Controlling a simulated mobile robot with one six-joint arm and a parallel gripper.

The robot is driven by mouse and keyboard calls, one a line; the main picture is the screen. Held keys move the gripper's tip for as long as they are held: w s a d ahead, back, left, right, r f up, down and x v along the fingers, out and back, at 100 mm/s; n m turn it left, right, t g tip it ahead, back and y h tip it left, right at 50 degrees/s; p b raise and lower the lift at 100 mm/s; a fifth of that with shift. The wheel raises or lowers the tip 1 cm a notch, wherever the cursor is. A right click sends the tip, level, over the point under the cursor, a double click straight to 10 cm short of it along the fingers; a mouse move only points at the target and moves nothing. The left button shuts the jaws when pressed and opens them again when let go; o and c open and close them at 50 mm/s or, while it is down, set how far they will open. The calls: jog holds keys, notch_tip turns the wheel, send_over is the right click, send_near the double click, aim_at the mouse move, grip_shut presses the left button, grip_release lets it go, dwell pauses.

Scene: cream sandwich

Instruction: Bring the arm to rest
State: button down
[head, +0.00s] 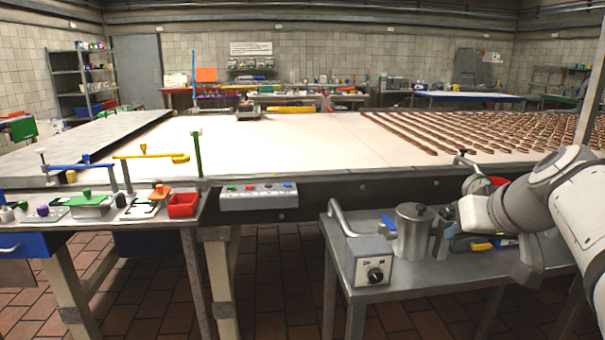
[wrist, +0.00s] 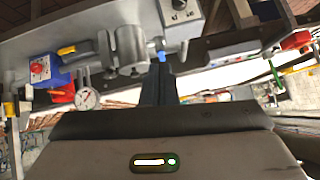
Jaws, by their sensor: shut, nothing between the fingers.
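My arm reaches in from the right edge in the head view, over the small metal side table (head: 400,285). My gripper (head: 441,240) is beside the right side of the metal canister (head: 413,232). In the wrist view, where the scene looks upside down, my gripper (wrist: 160,68) shows as a dark, narrow pair of closed fingers with nothing between them. A small blue thing shows just beyond the fingertips there. I cannot tell whether the fingers touch anything.
A grey control box with a knob (head: 373,262) stands at the side table's front left. A round gauge (wrist: 87,98) and a blue box (wrist: 47,72) are near my gripper. The long conveyor (head: 290,148) lies behind, with brown bars at right. A button panel (head: 258,196) is on its front.

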jog(key=s+a+f+g+h+p, duration=0.2)
jog(key=s+a+g+p, duration=0.4)
jog(key=s+a+p, duration=0.5)
jog(key=s+f+p, duration=0.1)
jog(key=p, duration=0.3)
jog(key=shift+s, duration=0.25)
jog(key=c, duration=2.2)
grip_release()
